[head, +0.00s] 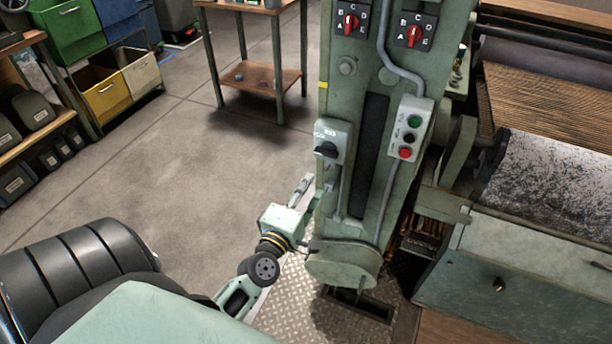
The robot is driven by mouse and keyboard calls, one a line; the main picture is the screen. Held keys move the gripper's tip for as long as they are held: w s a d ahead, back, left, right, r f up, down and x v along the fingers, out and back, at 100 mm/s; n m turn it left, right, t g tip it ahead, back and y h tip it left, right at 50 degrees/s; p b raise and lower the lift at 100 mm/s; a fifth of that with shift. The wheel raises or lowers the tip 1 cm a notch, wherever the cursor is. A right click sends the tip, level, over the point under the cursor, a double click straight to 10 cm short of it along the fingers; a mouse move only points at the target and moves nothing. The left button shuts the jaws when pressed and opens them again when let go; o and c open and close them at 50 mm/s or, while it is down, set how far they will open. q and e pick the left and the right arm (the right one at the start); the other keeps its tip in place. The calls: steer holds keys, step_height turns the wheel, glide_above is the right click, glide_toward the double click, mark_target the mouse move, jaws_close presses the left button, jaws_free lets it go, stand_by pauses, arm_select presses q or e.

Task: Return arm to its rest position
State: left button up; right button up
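My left arm comes in from the lower left, with its pale green wrist bending up beside the green machine column (338,258). My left gripper (303,188) is at the column's left side, below a grey box with a black rotary switch (328,148). There is a visible gap between gripper and switch. The fingers are small and seen edge-on, so I cannot tell whether they are open or shut. I see nothing clearly held. Whether the gripper touches the column is unclear. My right gripper is not in view.
The column carries two red selector knobs (350,22) (414,36) and a push-button box (408,128). A large machine with a roller (560,190) stands at right. A table (262,78) and colored bins (102,92) are behind. The concrete floor (190,170) at left is clear.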

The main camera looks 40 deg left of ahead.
arm_select(q)
steer(key=shift+s, duration=0.1)
stand_by(0.5)
steer(key=s+d+f+m+g+h, duration=0.1)
steer(key=s+d+f+m+g, duration=0.2)
steer(key=f, duration=0.7)
steer(key=s+d+f+m+g+h, duration=0.25)
steer(key=s+f+m, duration=0.2)
steer(key=f, duration=0.55)
steer(key=s+d+f+m+g+h, duration=0.1)
steer(key=s+d+f+m+g, duration=0.2)
steer(key=f, duration=0.8)
steer(key=s+f+m+g, duration=0.2)
steer(key=s+f+m, duration=0.2)
steer(key=s, duration=0.6)
steer(key=s+d+f+m+g, duration=0.1)
steer(key=s+f+m+g, duration=0.2)
steer(key=s+f, duration=0.5)
steer(key=s+d+f+m+g, duration=0.1)
steer(key=s+f+m+g, duration=0.2)
steer(key=s, duration=0.9)
step_height(320, 180, down, 4)
steer(key=m, duration=0.3)
steer(key=shift+s+d, duration=0.2)
steer(key=shift+d, duration=0.05)
